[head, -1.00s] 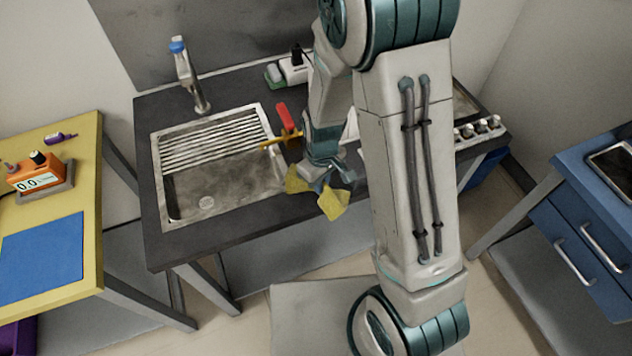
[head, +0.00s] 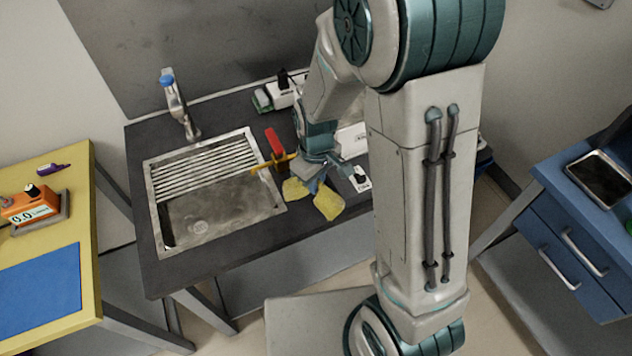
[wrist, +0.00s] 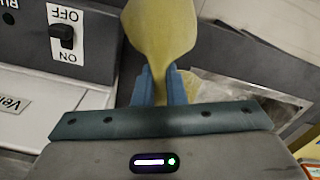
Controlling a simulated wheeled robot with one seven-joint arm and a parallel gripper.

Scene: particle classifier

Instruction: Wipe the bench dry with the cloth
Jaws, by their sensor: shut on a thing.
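A yellow cloth (head: 328,201) hangs from my gripper (head: 316,186) over the dark bench (head: 240,232), to the right of the sink. Its two ends spread out on either side of the fingers. In the wrist view the cloth (wrist: 160,35) is pinched between the blue fingertips of my gripper (wrist: 158,88). Whether the cloth touches the bench top, I cannot tell. No wet patch on the bench can be made out. My arm hides the right part of the bench.
A metal sink (head: 215,222) with a ribbed drainer and a blue-topped tap (head: 178,105) lies left of my gripper. A red and yellow tool (head: 275,148) stands close by. A white device with an ON/OFF switch (wrist: 65,35) is near. A yellow table (head: 88,225) and blue cabinet (head: 570,225) flank the bench.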

